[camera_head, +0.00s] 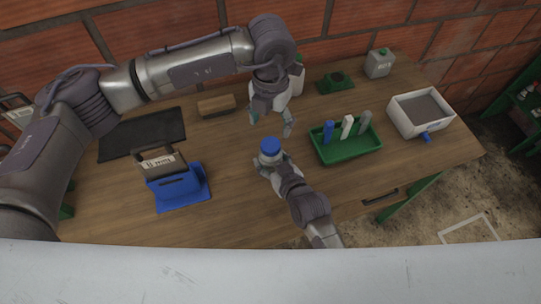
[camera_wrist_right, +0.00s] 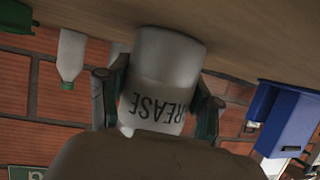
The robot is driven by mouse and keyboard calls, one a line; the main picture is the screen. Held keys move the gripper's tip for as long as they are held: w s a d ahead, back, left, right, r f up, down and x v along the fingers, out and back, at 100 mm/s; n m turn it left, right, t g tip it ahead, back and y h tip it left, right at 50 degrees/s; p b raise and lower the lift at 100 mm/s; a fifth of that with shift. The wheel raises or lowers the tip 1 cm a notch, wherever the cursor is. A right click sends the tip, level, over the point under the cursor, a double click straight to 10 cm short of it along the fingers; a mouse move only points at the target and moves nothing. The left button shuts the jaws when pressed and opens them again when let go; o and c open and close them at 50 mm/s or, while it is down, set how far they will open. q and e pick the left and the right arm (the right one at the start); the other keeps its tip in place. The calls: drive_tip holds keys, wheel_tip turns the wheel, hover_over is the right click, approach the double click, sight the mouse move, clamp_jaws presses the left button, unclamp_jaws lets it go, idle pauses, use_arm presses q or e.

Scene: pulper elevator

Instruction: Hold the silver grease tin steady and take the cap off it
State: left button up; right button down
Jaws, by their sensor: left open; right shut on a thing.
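The silver grease tin (camera_head: 268,159) stands upright near the middle of the table, with its blue cap (camera_head: 271,145) on top. My right gripper (camera_head: 272,170) is shut around the tin from the front. In the right wrist view, which is upside down, the tin (camera_wrist_right: 165,75) with its GREASE label sits between the right gripper's two fingers (camera_wrist_right: 165,108); the cap does not show there. My left gripper (camera_head: 271,123) is open and empty, pointing down just behind and above the cap, apart from it.
A green tray (camera_head: 347,151) with blue, white and grey items lies to the right. Further right is a white box (camera_head: 421,114). A blue stand (camera_head: 180,188) and a black mat (camera_head: 141,133) are on the left. A white bottle (camera_head: 298,78) stands behind my left gripper.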

sight(271, 144)
use_arm(q)
drive_tip(key=m, duration=0.4)
drive_tip(key=shift+m, duration=0.4)
drive_tip(key=m, duration=0.8)
drive_tip(key=shift+m, duration=0.3)
drive_tip(key=m, duration=0.8)
drive_tip(key=shift+m, duration=0.4)
drive_tip(key=m, duration=1.3)
drive_tip(key=shift+f+m, duration=0.4)
drive_tip(key=shift+f, duration=3.65)
